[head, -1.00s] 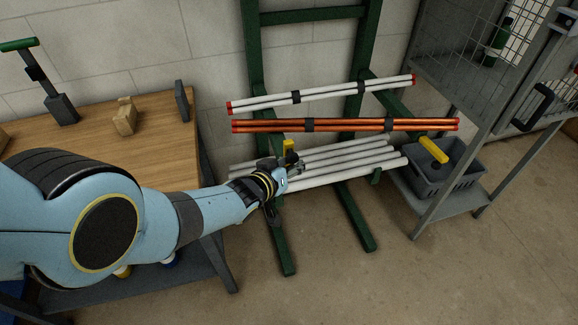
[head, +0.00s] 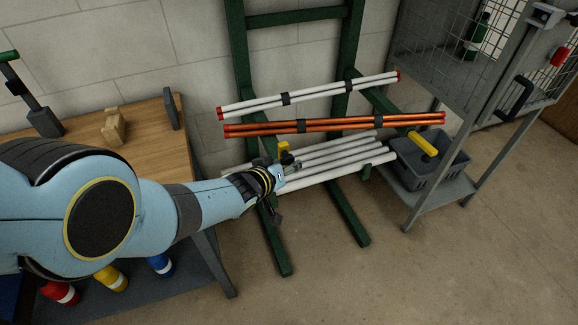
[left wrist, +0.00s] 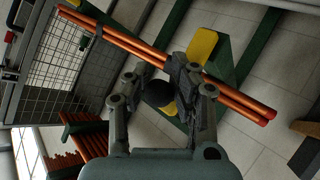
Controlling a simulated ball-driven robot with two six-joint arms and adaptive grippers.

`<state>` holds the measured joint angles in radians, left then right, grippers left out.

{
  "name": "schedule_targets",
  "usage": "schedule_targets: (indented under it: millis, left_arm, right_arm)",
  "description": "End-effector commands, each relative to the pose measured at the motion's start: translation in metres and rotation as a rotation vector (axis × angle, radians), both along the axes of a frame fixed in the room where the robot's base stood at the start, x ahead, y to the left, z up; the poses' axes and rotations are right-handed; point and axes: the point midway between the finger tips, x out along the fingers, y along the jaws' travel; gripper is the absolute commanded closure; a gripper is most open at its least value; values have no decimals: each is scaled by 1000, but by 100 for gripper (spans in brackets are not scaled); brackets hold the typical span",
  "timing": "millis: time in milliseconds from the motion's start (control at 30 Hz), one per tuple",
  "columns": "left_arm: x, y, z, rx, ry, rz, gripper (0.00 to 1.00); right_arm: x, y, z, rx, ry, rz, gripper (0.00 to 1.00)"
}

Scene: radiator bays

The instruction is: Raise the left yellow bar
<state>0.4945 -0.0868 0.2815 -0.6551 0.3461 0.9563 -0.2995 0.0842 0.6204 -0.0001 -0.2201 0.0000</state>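In the left wrist view the left yellow bar (left wrist: 203,45) runs behind the right finger, with more yellow showing lower down beside a dark round part. My left gripper (left wrist: 158,82) is open, its two fingers spread apart. I cannot tell whether a finger touches the bar. The other yellow bar (head: 423,144) is at the right, over a grey crate. My right gripper is not in view.
The green rack (head: 347,213) holds orange tubes (head: 335,125), white red-ended tubes (head: 310,94) and lower white tubes (head: 340,171). The grey crate (head: 428,178) stands on a metal shelf at the right. A wooden bench (head: 150,125) is at the left. The front floor is clear.

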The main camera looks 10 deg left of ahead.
Motion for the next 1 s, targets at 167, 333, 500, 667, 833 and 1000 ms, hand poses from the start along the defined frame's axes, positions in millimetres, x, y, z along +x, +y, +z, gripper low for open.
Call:
schedule_targets:
  millis: [167, 333, 500, 667, 833, 1000]
  left_arm:
    - [17, 6, 17, 2, -40, 3, 50]
    - [17, 6, 17, 2, -41, 2, 50]
    - [16, 6, 17, 3, -40, 1, 50]
    - [12, 4, 16, -1, -38, -7, 50]
    - [2, 5, 17, 1, -30, -9, 50]
    - [-11, 6, 17, 4, -20, -5, 50]
  right_arm:
    - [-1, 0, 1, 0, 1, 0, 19]
    - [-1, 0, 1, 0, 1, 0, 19]
    - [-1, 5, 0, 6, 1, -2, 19]
    - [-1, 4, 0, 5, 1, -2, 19]
    - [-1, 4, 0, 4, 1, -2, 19]
    - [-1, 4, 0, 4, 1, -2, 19]
